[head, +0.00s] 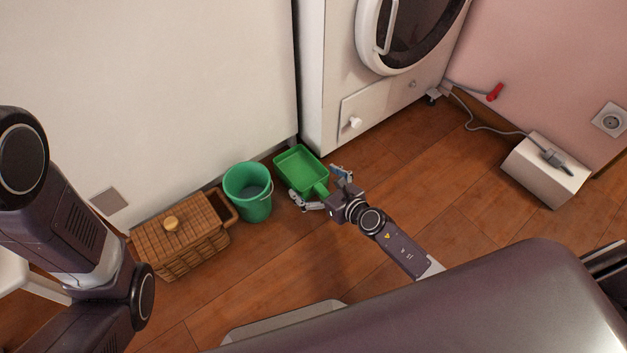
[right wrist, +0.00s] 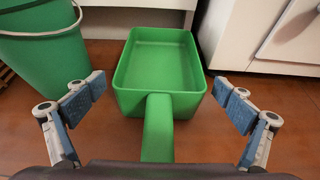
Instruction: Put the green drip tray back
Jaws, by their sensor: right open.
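The green drip tray (head: 299,168) lies on the wooden floor by the front corner of the white machine, its handle toward me. In the right wrist view the tray (right wrist: 160,60) is centred, empty, and its handle (right wrist: 158,128) runs back between my fingers. My right gripper (head: 322,188) is open, with its fingers on either side of the handle; in the right wrist view both blue-padded fingers (right wrist: 160,108) stand clear of it. My left gripper is out of view; only my left arm shows at the left of the head view.
A green bucket (head: 247,202) stands just left of the tray, and a lidded wicker basket (head: 180,243) is left of that. The white machine (head: 338,60) has a small lower panel with a knob (head: 355,123). A white box (head: 543,172) and cable lie right. Floor between is clear.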

